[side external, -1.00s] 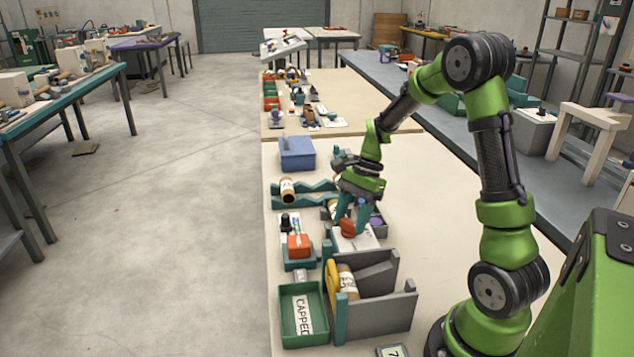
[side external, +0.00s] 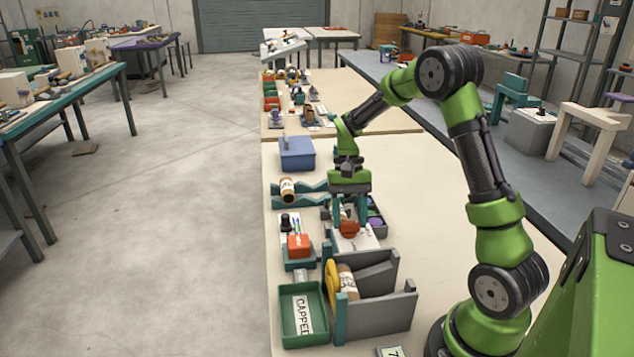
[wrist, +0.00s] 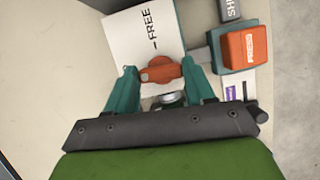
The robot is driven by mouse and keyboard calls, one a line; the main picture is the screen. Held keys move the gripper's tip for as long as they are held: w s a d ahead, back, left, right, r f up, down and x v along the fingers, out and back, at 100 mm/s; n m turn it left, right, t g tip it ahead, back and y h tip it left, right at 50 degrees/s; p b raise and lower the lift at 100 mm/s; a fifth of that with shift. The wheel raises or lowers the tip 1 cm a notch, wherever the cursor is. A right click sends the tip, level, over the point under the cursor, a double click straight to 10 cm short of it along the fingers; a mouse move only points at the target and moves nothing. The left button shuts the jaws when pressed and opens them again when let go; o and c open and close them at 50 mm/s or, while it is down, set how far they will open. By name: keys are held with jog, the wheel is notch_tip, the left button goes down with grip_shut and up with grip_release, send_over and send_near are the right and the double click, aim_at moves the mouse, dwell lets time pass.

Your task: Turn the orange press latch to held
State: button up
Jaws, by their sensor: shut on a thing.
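The orange press latch (side external: 349,229) is a small knob on a white plate (side external: 366,241). In the wrist view the latch (wrist: 160,70) sits between my teal fingertips, one on each side. My gripper (side external: 349,222) points down over it and is shut on it. The plate in the wrist view (wrist: 140,33) carries a "FREE" label with a short dash near the latch. I see no "held" mark, and the latch's exact setting is unclear. The orange press block (wrist: 245,47), marked "PRESS", stands on a teal base right of the latch; it also shows in the side view (side external: 299,245).
A green tray (side external: 287,316) labelled "CAPPED" and a grey holder with a jar (side external: 378,318) stand nearer the camera. A blue box (side external: 297,153) and a teal rack (side external: 283,203) with a roll are farther back. The table to the right is clear.

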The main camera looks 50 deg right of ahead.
jog(key=shift+n+h, duration=0.3)
jog(key=shift+n, duration=0.3)
jog(key=o, duration=1)
jog(key=shift+o, duration=0.2)
jog(key=v, duration=1.7)
jog(key=shift+w, duration=0.2)
jog(key=shift+d+f, duration=0.1)
jog(key=shift+d, duration=0.05)
jog(key=s+a+n+t, duration=0.2)
jog(key=s+a+t, duration=0.3)
jog(key=a, duration=0.5)
jog(key=s+a+n+t+h, duration=0.1)
jog(key=s+a+t, duration=0.4)
jog(key=s+a, duration=0.5)
jog(key=shift+a+n, duration=0.2)
jog(key=shift+n, duration=0.6)
